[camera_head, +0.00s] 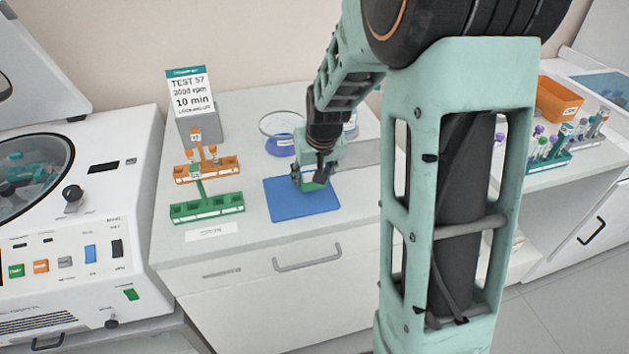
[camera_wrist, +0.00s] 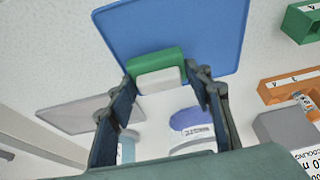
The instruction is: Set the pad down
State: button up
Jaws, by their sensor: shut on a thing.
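A small green pad with a white side (camera_wrist: 157,68) is between the fingers of my gripper (camera_wrist: 162,82) in the wrist view. My gripper (camera_head: 313,178) is shut on it. In the head view the green pad (camera_head: 313,186) shows just below the fingers, over the upper right part of a flat blue mat (camera_head: 298,207). The mat also fills the top of the wrist view (camera_wrist: 185,30). The fingers hide part of the pad. I cannot tell whether the pad touches the mat.
A glass bowl with blue contents (camera_head: 281,146) stands behind the mat. Green (camera_head: 207,208) and orange (camera_head: 205,172) racks and a sign (camera_head: 190,92) stand left. A grey plate (camera_head: 358,154) lies right. A white machine (camera_head: 75,220) stands far left.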

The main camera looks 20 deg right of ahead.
jog(key=shift+s+a+f, duration=0.1)
jog(key=shift+a+f, duration=0.1)
jog(key=shift+f, duration=0.65)
jog(key=shift+f+b, duration=0.25)
jog(key=shift+b, duration=0.15)
jog(key=o, duration=1)
jog(key=shift+r, duration=0.1)
jog(key=shift+s+r+p, duration=0.1)
jog(key=shift+r+p, duration=0.2)
jog(key=shift+r, duration=0.3)
jog(key=v, duration=1.1)
